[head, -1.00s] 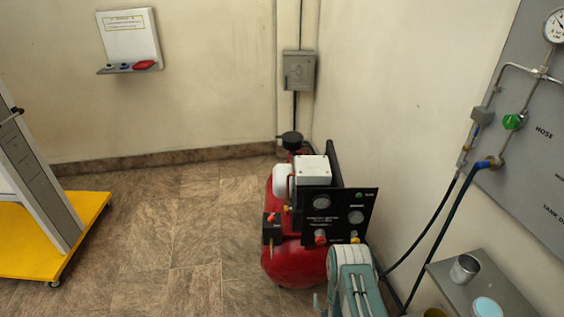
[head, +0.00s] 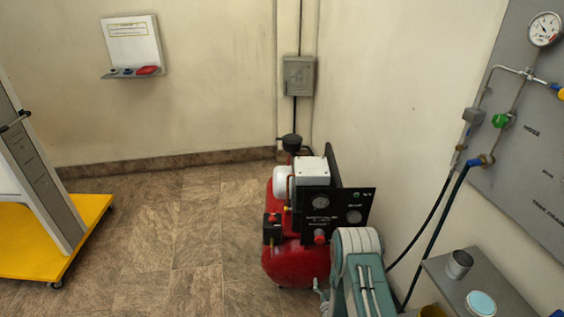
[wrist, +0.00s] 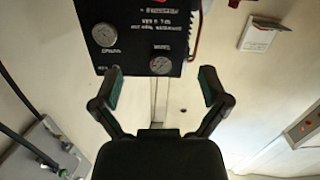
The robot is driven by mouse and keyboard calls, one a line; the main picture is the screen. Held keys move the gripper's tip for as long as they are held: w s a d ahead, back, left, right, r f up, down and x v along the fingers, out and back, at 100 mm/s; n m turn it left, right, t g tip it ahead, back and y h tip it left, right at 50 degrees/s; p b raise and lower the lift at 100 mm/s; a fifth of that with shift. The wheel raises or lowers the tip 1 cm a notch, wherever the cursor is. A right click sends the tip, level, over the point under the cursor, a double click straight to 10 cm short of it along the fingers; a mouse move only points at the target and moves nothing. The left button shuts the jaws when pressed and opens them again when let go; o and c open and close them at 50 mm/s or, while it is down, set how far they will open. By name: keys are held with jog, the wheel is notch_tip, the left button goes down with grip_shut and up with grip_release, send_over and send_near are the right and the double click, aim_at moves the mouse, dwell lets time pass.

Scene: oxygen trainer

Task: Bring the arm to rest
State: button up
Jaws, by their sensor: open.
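My gripper (wrist: 158,95) shows in the wrist view with its two dark fingers spread wide apart and nothing between them. Beyond the fingertips is the black gauge panel (wrist: 130,35) of the compressor, which appears upside down there. In the head view my arm (head: 362,275) is folded up at the bottom, in front of the red compressor (head: 290,262). It hides the compressor's lower right part. The gripper itself does not show in the head view.
At right a grey shelf (head: 500,296) holds a metal cup (head: 459,264) and a jar (head: 481,303). Hoses run from the wall board (head: 530,140) behind it. A yellow-based cart (head: 30,255) stands at left. The floor (head: 170,240) between cart and compressor is clear.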

jog(key=w+r+g, duration=0.1)
jog(key=w+r, duration=0.2)
jog(key=r, duration=0.4)
jog(key=w+r+g, duration=0.1)
jog(key=w+r, duration=0.3)
jog(key=r, duration=0.4)
jog(key=s+r+g, duration=0.3)
jog(key=s+r, duration=0.1)
jog(key=r, duration=1.1)
jog(key=s+r+g, duration=0.3)
jog(key=s+r, duration=0.8)
jog(key=s, duration=0.1)
jog(key=s+r+g, duration=0.1)
jog(key=s+r, duration=0.1)
jog(key=s, duration=0.8)
jog(key=s+r+m+g, duration=0.1)
jog(key=s+r+g, duration=0.1)
jog(key=s, duration=0.9)
jog(key=shift+r, duration=0.35)
